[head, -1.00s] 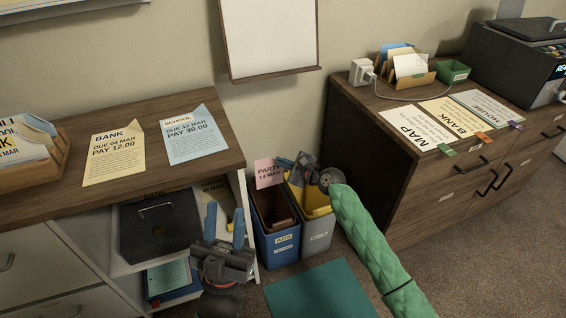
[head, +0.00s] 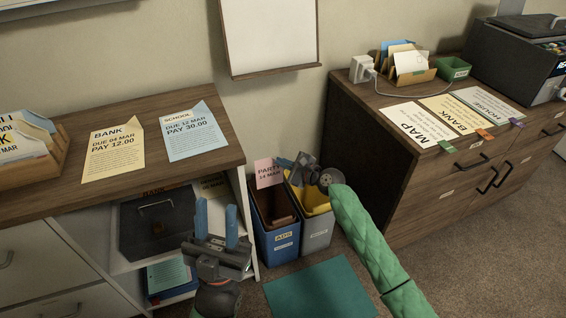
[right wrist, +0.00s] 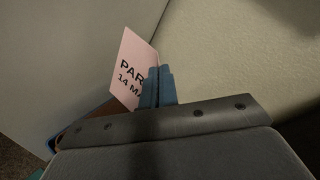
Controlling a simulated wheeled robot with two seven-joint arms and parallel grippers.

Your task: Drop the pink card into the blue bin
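The pink card (head: 268,173), printed PARTY 14 MAR, stands upright above the blue bin (head: 279,244) at the bin's back edge. My right gripper (head: 283,163) is at the card's right edge. In the right wrist view its two blue fingers (right wrist: 157,87) are close together on the edge of the pink card (right wrist: 134,70) and cover part of the print. The card's lower end is near the bin opening, partly hidden in the wrist view. My left gripper (head: 216,226) is open and empty, in front of the shelf to the left of the bin.
A grey bin (head: 317,233) with a yellow inside stands right beside the blue bin. A brown object lies inside the blue bin. The desk (head: 60,190) is at left and a wooden cabinet (head: 372,150) at right. A teal mat (head: 320,290) lies on the floor.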

